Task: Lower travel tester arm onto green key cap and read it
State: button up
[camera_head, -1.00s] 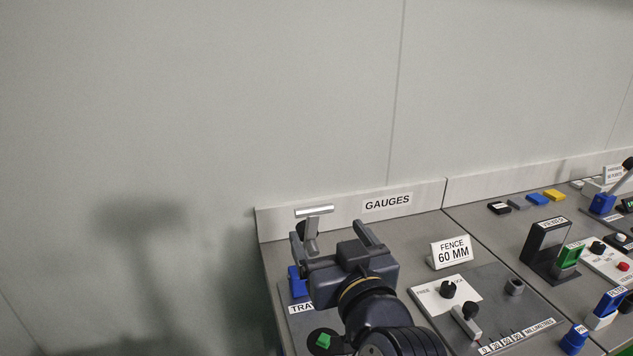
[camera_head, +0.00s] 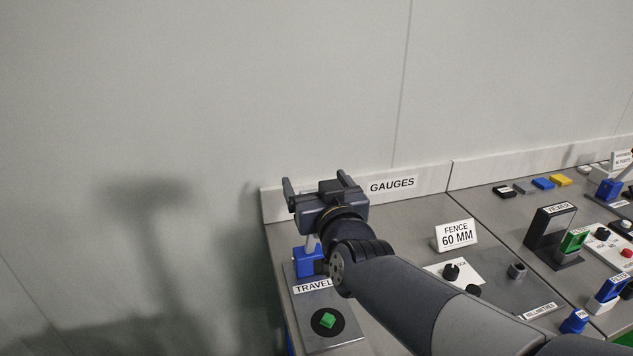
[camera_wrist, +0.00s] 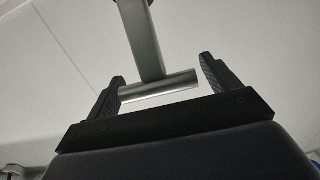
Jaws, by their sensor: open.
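The travel tester has a blue base block (camera_head: 308,262) at the left end of the bench, behind the TRAVEL label. The green key cap (camera_head: 327,320) sits on a black disc on the tester's grey plate, with nothing above it. My gripper (camera_head: 317,186) is open, raised over the blue base and pointing toward the wall. In the wrist view the tester arm (camera_wrist: 142,38) ends in a silver cross bar (camera_wrist: 158,87), which lies between the two open fingers (camera_wrist: 160,84). In the head view my gripper hides most of the tester arm.
A black viewer stand (camera_head: 549,237) is further right. A GAUGES strip (camera_head: 392,185) runs along the wall. My forearm covers part of the bench.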

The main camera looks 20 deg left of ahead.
jog(key=shift+w+a, duration=0.1)
jog(key=c, duration=1.4)
